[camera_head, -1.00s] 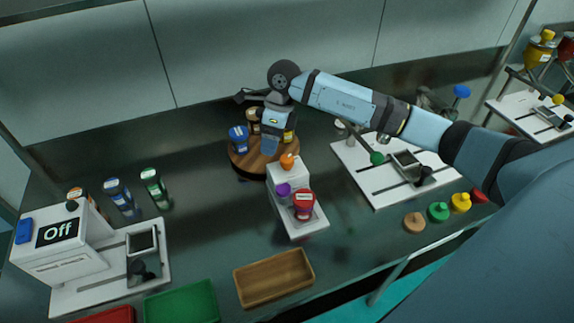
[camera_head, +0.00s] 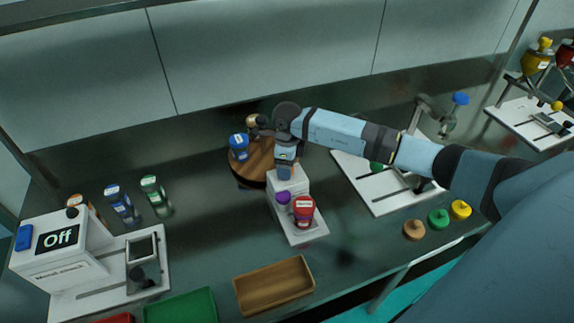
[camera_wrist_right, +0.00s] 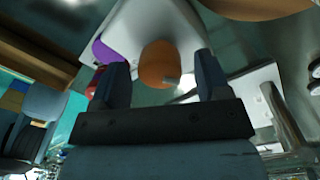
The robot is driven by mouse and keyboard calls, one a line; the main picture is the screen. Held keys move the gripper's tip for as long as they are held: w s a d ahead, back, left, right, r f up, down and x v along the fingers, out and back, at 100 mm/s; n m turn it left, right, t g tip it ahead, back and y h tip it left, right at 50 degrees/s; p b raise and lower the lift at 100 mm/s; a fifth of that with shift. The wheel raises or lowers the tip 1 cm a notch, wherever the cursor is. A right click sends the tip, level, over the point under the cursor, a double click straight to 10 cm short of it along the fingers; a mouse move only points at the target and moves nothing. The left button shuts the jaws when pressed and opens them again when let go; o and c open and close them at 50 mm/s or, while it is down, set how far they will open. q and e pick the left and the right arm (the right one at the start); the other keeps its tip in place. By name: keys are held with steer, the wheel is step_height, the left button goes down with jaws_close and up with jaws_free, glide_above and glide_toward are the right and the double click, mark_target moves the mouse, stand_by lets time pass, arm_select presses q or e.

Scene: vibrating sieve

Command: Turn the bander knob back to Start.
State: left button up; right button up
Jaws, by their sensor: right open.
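A white device (camera_head: 287,185) stands on a white base in the middle of the bench in the head view. Its orange knob (camera_wrist_right: 160,62) shows in the right wrist view, between the two fingers of my right gripper (camera_wrist_right: 162,68). In the head view my right gripper (camera_head: 285,172) points down over the top of the device and hides the orange knob. The fingers are open, one on each side of the knob; I cannot tell whether they touch it. A purple knob (camera_head: 283,198) shows on the device's front. No Start mark is readable.
A red cup (camera_head: 303,208) stands on the device's base. A round wooden stand (camera_head: 250,165) with a blue jar (camera_head: 238,147) is close behind. A wooden tray (camera_head: 274,283) lies in front. A white box showing "Off" (camera_head: 58,240) stands at the left.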

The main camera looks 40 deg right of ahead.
steer(key=shift+f, duration=0.45)
steer(key=shift+c, duration=0.3)
steer(key=c, duration=0.9)
